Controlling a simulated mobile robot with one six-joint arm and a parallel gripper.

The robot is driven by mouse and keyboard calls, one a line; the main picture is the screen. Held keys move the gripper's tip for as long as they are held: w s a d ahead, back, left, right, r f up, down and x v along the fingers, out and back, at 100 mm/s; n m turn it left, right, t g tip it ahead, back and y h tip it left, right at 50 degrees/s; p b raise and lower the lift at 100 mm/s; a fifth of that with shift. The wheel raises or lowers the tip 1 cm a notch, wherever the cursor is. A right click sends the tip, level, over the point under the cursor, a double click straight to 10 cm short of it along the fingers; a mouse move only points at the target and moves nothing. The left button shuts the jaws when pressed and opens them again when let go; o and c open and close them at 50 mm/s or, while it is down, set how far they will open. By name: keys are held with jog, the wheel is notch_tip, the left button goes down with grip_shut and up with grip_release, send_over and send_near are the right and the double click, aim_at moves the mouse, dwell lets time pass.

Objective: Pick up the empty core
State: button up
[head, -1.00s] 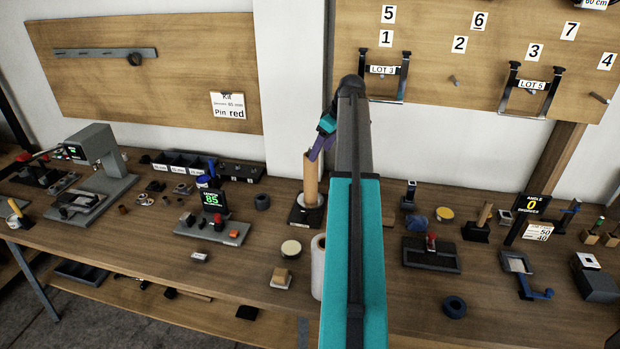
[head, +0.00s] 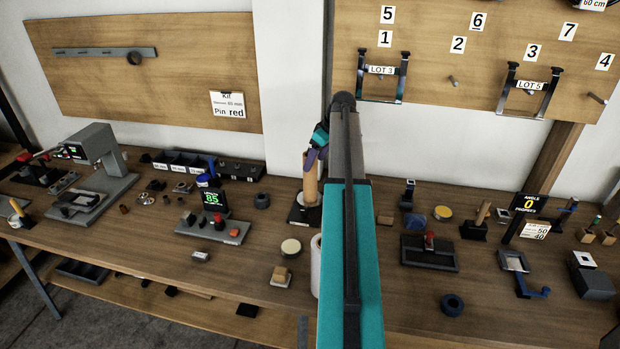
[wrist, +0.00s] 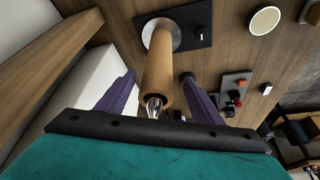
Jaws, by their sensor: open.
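The empty core is a brown cardboard tube (head: 311,182) standing upright on a dark square base with a pale disc (head: 300,213). In the wrist view the core (wrist: 158,70) rises from the base (wrist: 200,25), with a shiny metal spindle end showing at its open top. My gripper (wrist: 155,95) is open, with one purple finger on each side of the core. I see no finger touching it. In the head view my gripper (head: 311,158) is at the upper part of the core, and my arm hides part of the area to its right.
A white roll (head: 316,262) stands in front of the base, partly behind my arm. A small wooden block (head: 280,276) and a round pale disc (head: 291,247) lie to its left. A device reading 85 (head: 213,201) stands further left. The wall is close behind.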

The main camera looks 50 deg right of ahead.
jog(key=p+x, duration=0.1)
jog(key=x, duration=0.1)
jog(key=p+x, duration=0.1)
jog(key=x, duration=0.2)
jog(key=shift+w+d+r, duration=0.1)
jog(key=shift+w, duration=0.3)
jog(key=shift+c, duration=0.5)
jog(key=c, duration=1.3)
jog(key=shift+r, duration=0.1)
jog(key=shift+c, duration=0.2)
notch_tip(320, 180, up, 28)
jog(key=b, duration=0.6)
jog(key=shift+b, duration=0.35)
